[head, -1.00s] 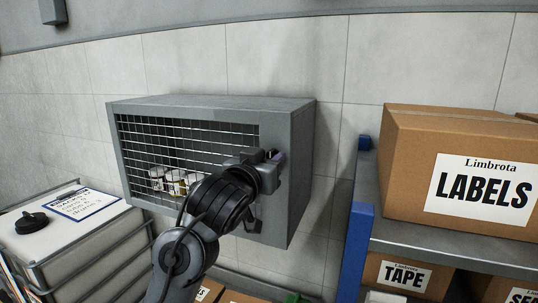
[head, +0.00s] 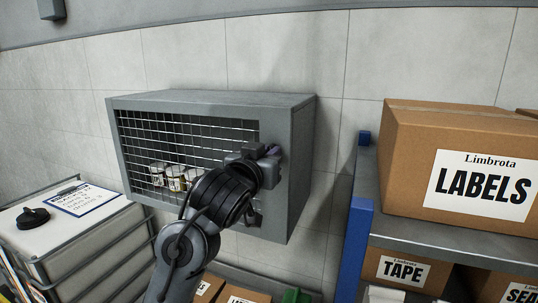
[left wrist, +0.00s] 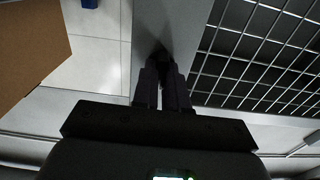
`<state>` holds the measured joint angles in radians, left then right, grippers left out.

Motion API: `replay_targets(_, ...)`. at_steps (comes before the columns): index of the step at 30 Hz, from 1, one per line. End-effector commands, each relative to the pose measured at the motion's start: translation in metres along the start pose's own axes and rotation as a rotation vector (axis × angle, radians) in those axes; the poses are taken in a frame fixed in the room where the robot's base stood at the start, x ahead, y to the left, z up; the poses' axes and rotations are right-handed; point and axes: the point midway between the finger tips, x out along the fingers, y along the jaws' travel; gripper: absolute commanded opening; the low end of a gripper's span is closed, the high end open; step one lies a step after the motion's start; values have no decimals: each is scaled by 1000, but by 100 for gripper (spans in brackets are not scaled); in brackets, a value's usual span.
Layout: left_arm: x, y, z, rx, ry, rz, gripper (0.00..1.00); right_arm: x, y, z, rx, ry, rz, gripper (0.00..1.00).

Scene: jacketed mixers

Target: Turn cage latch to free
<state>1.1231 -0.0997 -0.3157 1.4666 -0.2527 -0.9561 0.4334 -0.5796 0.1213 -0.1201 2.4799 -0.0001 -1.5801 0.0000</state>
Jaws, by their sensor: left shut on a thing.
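The cage is a grey wall-mounted box (head: 300,170) with a wire mesh front (head: 195,135); the mesh also shows in the left wrist view (left wrist: 270,50). Its latch is a small dark piece (left wrist: 161,57) on the grey frame beside the mesh, mostly hidden by my fingers. My left gripper (head: 268,153) is at the right side of the cage front. In the left wrist view its two fingers (left wrist: 162,85) are close together, shut on the dark latch. The latch's exact angle cannot be made out. My right gripper is not in view.
Several small jars (head: 175,175) stand inside the cage. A blue-posted shelf (head: 358,235) with a LABELS box (head: 415,135) and a TAPE box (head: 400,270) stands at the right. A white caged tank (head: 75,240) with a clipboard (head: 80,199) is at the left.

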Motion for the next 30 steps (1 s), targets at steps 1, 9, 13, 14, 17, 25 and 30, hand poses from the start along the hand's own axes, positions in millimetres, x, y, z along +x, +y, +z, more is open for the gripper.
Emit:
replay_targets(1, 0, -1, 0, 12, 0, -1, 0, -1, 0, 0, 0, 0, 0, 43)
replay_targets(9, 0, -1, -1, 156, -1, -2, 0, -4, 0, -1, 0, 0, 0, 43)
replay_targets(13, 0, 0, -1, 266, 0, -2, 0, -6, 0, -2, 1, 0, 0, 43)
replay_targets(14, 0, 0, -1, 295, 0, -2, 0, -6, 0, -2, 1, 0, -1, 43)
replay_targets(17, 0, 0, -1, 389, 0, -1, 0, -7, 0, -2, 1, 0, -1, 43)
replay_targets(25, 0, 1, 0, 647, 0, -1, 0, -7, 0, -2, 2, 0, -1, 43)
replay_targets(30, 0, 2, 1, 808, 0, -2, 0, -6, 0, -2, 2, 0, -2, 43)
